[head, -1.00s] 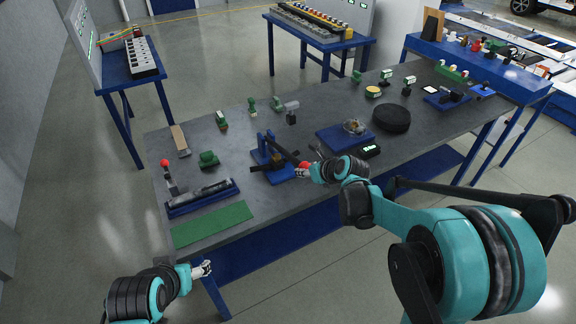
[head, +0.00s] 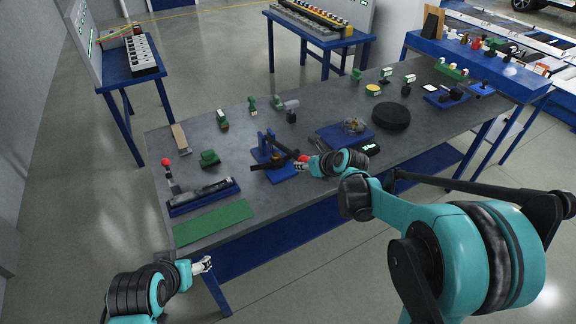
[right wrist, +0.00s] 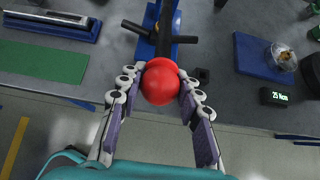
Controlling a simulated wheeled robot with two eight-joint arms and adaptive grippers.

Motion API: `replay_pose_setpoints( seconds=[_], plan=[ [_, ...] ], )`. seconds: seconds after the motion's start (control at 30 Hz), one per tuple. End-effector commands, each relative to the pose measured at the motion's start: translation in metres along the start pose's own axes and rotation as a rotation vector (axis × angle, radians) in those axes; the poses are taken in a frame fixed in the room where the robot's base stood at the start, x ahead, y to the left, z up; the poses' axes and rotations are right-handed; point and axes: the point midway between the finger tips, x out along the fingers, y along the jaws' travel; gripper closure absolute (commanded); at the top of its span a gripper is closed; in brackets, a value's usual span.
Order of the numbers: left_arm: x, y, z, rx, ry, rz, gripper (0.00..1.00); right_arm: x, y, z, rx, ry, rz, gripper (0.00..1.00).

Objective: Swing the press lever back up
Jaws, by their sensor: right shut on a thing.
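The press (head: 272,158) is a blue frame on a blue base on the grey workbench. Its dark lever (head: 286,148) slants down toward the bench's front edge and ends in a red ball knob (head: 304,158). My right gripper (head: 301,165) is at the knob. In the right wrist view, the red knob (right wrist: 161,82) sits between the two fingers of my right gripper (right wrist: 161,92), which are shut on it. The dark lever (right wrist: 166,30) runs away from the knob toward the press. My left gripper (head: 203,265) hangs off the bench's front left, away from the press; its fingers are too small to read.
A blue tray with another red-knobbed lever (head: 167,162) and a green mat (head: 212,223) lie left of the press. Right of it are a blue plate (head: 338,137), a lit display (head: 370,148) and a black disc (head: 391,116). Small green items stand behind.

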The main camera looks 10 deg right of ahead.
Motion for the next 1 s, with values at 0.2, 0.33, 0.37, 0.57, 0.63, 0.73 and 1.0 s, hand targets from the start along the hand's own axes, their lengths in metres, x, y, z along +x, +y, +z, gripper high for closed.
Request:
replay_pose_setpoints(
  seconds=[0.2,0.33,0.37,0.57,0.63,0.73,1.0],
  plan=[
    [-0.002,0.0,-0.001,0.0,0.0,0.0,0.31,-0.002,-0.001,0.002,0.001,0.0,-0.002,1.0],
    [-0.004,0.0,-0.003,0.0,0.0,0.0,0.31,-0.003,-0.001,0.005,0.001,0.0,-0.002,1.0],
    [-0.004,0.0,-0.003,0.0,0.0,0.0,0.31,-0.003,-0.001,0.006,0.001,0.0,-0.002,1.0],
    [-0.007,0.0,-0.005,0.0,0.0,0.0,0.31,-0.005,-0.001,0.012,0.0,0.0,-0.002,1.0],
    [-0.009,0.0,-0.006,0.0,0.0,0.0,0.31,-0.005,-0.001,0.014,0.0,0.0,-0.002,1.0],
    [-0.01,0.0,-0.007,0.0,0.0,0.0,0.31,-0.006,-0.001,0.017,0.0,-0.001,-0.002,1.0],
    [-0.015,0.0,-0.01,0.0,0.0,0.0,0.31,-0.008,-0.001,0.025,0.001,-0.001,-0.002,1.0]
  ],
)
